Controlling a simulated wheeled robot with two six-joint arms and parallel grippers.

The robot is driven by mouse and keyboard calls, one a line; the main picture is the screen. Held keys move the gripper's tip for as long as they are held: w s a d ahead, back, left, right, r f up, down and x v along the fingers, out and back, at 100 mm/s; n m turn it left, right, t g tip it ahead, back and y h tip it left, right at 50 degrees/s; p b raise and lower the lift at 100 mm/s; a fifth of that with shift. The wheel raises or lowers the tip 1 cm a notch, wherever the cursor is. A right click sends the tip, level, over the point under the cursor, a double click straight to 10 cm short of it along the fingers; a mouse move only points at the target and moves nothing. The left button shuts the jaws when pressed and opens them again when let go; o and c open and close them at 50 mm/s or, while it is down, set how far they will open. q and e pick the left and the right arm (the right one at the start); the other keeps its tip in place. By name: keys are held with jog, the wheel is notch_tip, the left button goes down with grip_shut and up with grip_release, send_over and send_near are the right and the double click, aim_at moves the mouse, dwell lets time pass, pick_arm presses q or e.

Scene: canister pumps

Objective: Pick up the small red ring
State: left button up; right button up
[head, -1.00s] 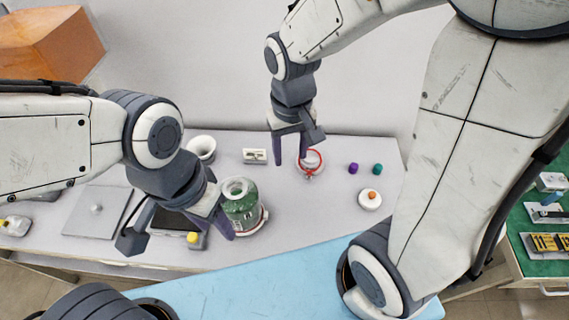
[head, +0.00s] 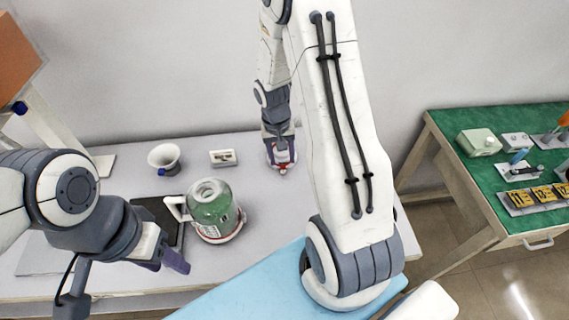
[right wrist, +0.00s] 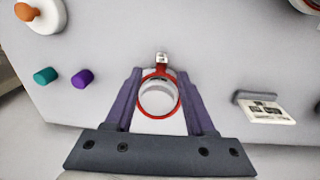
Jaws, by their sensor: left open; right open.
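The small red ring (right wrist: 178,96) encircles a pale round piece in the right wrist view. In the head view the ring (head: 281,166) shows partly beneath my right gripper (head: 279,152). In the right wrist view my right gripper (right wrist: 161,82) is open, with one purple finger on each side of the ring. I cannot tell whether the fingers touch it.
A green canister (head: 212,210) with a handle stands left of the ring. A green-topped table (head: 475,175) stands right.

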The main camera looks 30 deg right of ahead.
aim_at(283, 167)
jog(key=shift+s+f, duration=0.1)
jog(key=shift+f, duration=1.9)
grip_shut()
